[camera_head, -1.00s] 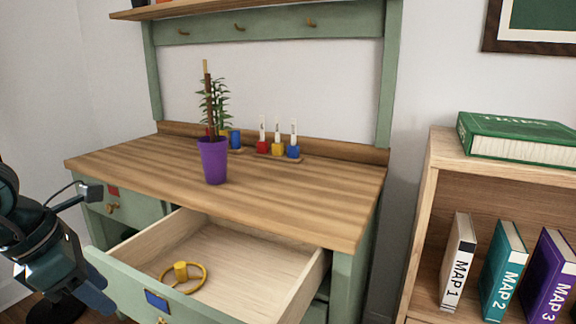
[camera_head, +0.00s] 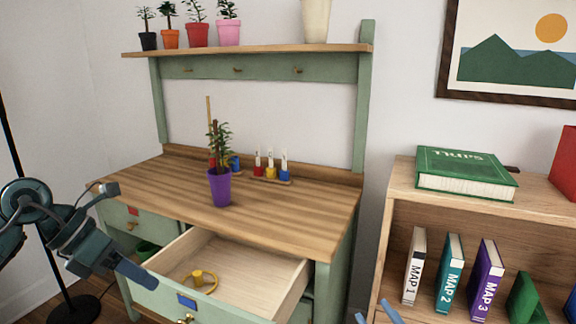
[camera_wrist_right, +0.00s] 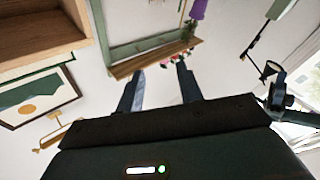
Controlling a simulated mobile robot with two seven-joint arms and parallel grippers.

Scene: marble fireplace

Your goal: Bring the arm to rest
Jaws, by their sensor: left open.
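My left gripper (camera_head: 135,236) is at the left in the head view, its two fingers spread and empty. It is beside the left front of the green desk (camera_head: 340,240), near the open drawer. My right gripper (camera_wrist_right: 160,70) shows in the right wrist view with its fingers apart and nothing between them. In the head view only its blue fingertips (camera_head: 376,314) show at the bottom edge. The rest of the right arm is hidden there.
The pulled-out drawer (camera_head: 255,262) holds a yellow ring-shaped object (camera_head: 200,280). A purple pot (camera_head: 220,187) with a plant stands on the desk top. A wooden bookcase (camera_head: 385,235) with map books stands at the right. Small pots line the upper shelf (camera_head: 265,50).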

